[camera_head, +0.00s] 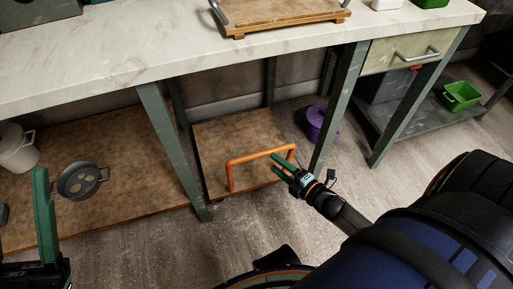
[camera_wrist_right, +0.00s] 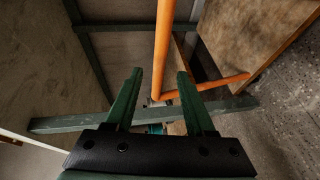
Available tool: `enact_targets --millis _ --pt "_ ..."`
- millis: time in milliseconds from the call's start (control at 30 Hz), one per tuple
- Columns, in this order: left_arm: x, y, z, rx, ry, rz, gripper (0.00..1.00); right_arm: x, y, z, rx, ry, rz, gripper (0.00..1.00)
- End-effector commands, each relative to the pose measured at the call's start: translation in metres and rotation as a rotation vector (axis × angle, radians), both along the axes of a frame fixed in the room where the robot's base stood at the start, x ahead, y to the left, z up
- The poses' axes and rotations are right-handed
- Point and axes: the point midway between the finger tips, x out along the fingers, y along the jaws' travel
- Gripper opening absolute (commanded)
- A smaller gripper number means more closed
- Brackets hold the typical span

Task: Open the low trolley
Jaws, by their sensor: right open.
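The low trolley (camera_head: 213,137) is a brown wooden platform under the workbench, between the bench legs. An orange bar handle (camera_head: 258,154) stands up at its front edge. My right gripper (camera_head: 275,163) has its green fingers open and empty at the right part of the handle. In the right wrist view, the handle's orange bar (camera_wrist_right: 164,45) runs between the two fingertips (camera_wrist_right: 159,75); I cannot tell whether it lies between them in depth. My left gripper (camera_head: 45,215) shows only partly at the lower left edge, one green finger upright, away from the trolley.
The pale workbench top (camera_head: 120,50) hangs over the trolley, with green legs (camera_head: 173,145) on either side. A purple pot (camera_head: 316,122) stands right of the trolley. A lower shelf (camera_head: 100,205) at left holds a pan (camera_head: 78,181) and a white pot (camera_head: 17,150). The floor in front is clear.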

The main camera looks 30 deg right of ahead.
Motion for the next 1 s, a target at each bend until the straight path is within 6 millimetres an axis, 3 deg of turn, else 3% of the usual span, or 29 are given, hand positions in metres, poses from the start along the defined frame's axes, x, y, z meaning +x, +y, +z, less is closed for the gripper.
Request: enact_targets --millis 300,500,933,1000 --pt "0.002 -0.003 -0.033 0.022 0.011 0.009 0.50 0.065 0.010 -0.015 0.001 -0.002 0.000 0.55" --pt "0.002 -0.005 -0.044 0.032 0.015 0.015 0.50 0.090 0.015 -0.018 0.002 -0.001 0.000 0.55" --pt "0.003 -0.006 -0.046 0.037 0.015 0.016 0.50 0.098 0.016 -0.019 0.004 0.002 -0.002 0.55" --pt "0.003 -0.006 -0.046 0.037 0.015 0.015 0.50 0.098 0.016 -0.019 0.004 0.002 -0.002 0.47"
